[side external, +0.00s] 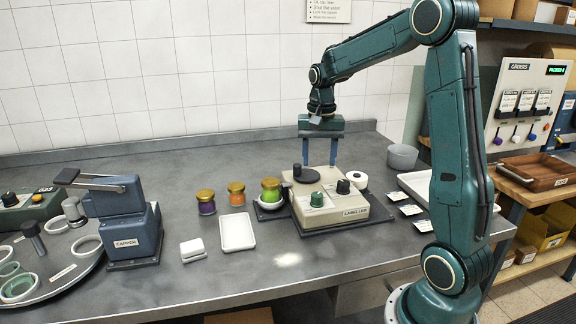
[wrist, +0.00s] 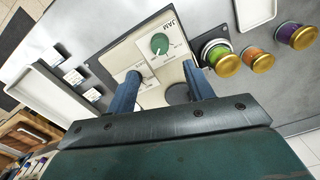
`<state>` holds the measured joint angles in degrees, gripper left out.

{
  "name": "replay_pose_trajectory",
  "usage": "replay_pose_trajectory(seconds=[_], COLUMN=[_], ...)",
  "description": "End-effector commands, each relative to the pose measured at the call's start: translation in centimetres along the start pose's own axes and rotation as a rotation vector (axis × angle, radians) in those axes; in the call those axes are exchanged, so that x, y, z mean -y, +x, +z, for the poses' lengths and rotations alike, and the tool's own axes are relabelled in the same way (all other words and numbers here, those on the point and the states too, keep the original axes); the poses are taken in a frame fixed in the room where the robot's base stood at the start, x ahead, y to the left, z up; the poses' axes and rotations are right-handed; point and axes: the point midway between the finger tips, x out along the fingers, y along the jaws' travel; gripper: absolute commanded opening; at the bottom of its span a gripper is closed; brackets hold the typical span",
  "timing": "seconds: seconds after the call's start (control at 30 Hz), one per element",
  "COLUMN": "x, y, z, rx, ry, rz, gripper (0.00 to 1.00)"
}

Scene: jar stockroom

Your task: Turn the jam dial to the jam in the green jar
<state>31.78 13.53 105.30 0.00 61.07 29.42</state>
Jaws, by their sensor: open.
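The cream labeller (side external: 345,214) stands on the bench. Its green jam dial (side external: 317,199) is on the top face, and in the wrist view the dial (wrist: 160,43) sits on a white plate marked JAM. The pointer setting is too small to read surely. The green jar (side external: 271,190), gold-lidded, stands in the holder at the labeller's left side; it also shows in the wrist view (wrist: 217,56). My gripper (side external: 320,160) is open and empty, pointing down above the back of the labeller. In the wrist view the dial lies beyond the fingers, apart from them.
A black knob (side external: 343,187), a dark post (side external: 305,174) and a white roll (side external: 356,180) crowd the labeller. Orange (side external: 236,194) and purple (side external: 206,202) jars stand left, near a white tray (side external: 237,232). The capper (side external: 124,226) is farther left. Small cards (side external: 411,210) lie right.

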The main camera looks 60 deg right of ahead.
Motion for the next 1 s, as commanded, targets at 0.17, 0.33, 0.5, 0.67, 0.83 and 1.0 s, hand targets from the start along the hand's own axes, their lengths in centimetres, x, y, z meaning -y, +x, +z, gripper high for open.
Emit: replay_pose_trajectory(seconds=[0.17,0.33,0.5,0.67,0.83,1.0], x=[0.0,0.0,0.0,0.0,0.2,0.7], y=[-1.8,-2.5,-2.5,-2.5,-3.0,-4.1], z=[-0.1,0.0,0.0,0.0,0.7,2.8], rx=[-0.001,0.000,0.000,0.000,-0.010,-0.041], ry=[0.000,0.000,0.000,-0.001,-0.023,-0.097], rz=[-0.001,0.000,0.000,0.000,-0.006,-0.023], gripper=[0.52,0.52,0.52,0.52,0.52,0.52])
